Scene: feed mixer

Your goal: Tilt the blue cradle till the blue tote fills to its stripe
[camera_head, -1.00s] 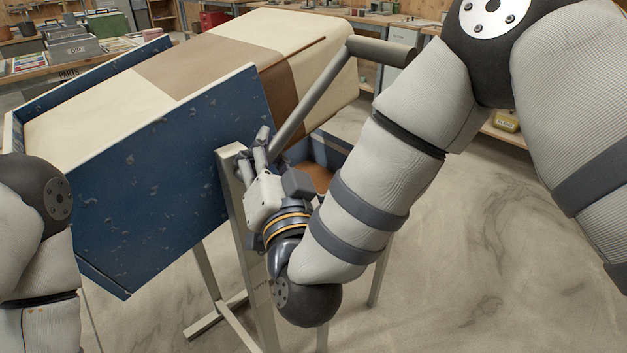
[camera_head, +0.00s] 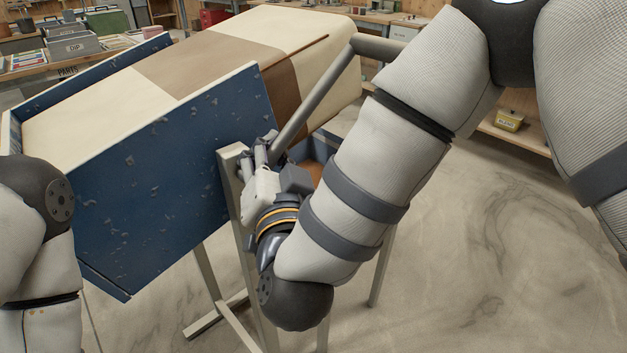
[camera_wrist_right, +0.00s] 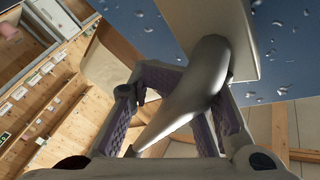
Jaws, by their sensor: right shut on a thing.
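The blue cradle (camera_head: 165,190) sits tilted on a pale stand and holds a large cream and brown load (camera_head: 215,60). A grey lever (camera_head: 318,92) with a crossbar top rises at its right side. My right gripper (camera_head: 262,152) is shut on the lever's lower part, close to the stand's post. In the right wrist view the fingers (camera_wrist_right: 170,108) close around the grey bar (camera_wrist_right: 200,80). The blue tote (camera_head: 327,143) shows only in part behind my right arm, with brown material (camera_head: 312,168) inside. Its stripe is hidden. My left gripper is out of view.
The stand's pale legs (camera_head: 238,250) reach the floor below the cradle. Workbenches with bins and a grey DIP box (camera_head: 75,45) line the back. A yellow box (camera_head: 508,120) sits on a low shelf at right. The concrete floor (camera_head: 480,250) at right is clear.

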